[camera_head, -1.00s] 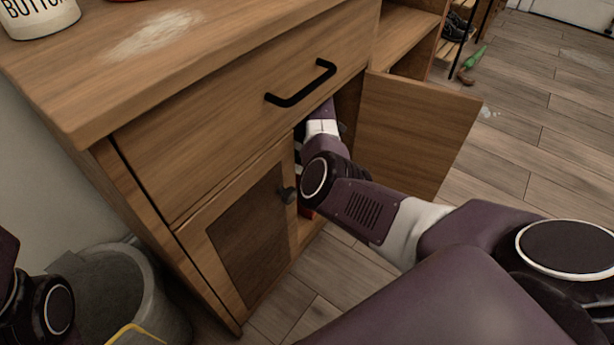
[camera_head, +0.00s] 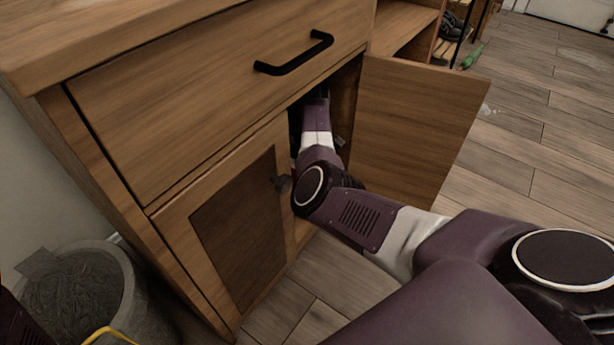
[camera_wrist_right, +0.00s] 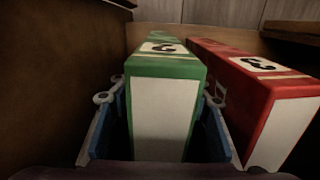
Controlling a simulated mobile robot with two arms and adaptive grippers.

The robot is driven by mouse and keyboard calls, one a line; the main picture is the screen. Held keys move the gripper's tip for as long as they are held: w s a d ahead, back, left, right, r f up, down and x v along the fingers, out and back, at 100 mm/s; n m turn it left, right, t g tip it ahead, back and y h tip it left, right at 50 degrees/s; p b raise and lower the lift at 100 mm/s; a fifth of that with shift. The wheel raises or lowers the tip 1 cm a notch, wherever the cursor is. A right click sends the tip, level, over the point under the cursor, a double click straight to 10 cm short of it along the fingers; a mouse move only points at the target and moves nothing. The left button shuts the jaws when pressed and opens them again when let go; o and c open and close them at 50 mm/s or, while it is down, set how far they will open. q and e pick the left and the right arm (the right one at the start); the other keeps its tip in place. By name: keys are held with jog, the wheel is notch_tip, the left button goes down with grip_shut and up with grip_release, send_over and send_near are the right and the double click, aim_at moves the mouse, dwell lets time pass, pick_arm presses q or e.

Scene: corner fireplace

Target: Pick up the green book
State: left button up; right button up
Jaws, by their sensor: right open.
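The green book (camera_wrist_right: 165,68) stands inside the cabinet in the right wrist view, with a "2" on its green face and its pale end toward the camera. My right gripper (camera_wrist_right: 160,100) is open, with one blue-lined finger on each side of the green book. I cannot tell whether either finger touches it. A red book (camera_wrist_right: 240,75) marked "3" stands close to its right. In the head view my right arm reaches into the cabinet (camera_head: 235,225), which hides the gripper and the green book. My left gripper is out of view.
The cabinet's right door (camera_head: 408,130) stands open beside my right arm; its left door (camera_head: 238,215) is shut. A drawer with a black handle (camera_head: 295,55) is above. A grey bin (camera_head: 75,290) stands at the lower left. The floor at right is mostly clear.

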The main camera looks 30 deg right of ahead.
jog(key=shift+c, duration=0.3)
grip_shut()
jog(key=shift+r+p, duration=0.2)
jog(key=shift+p, duration=0.1)
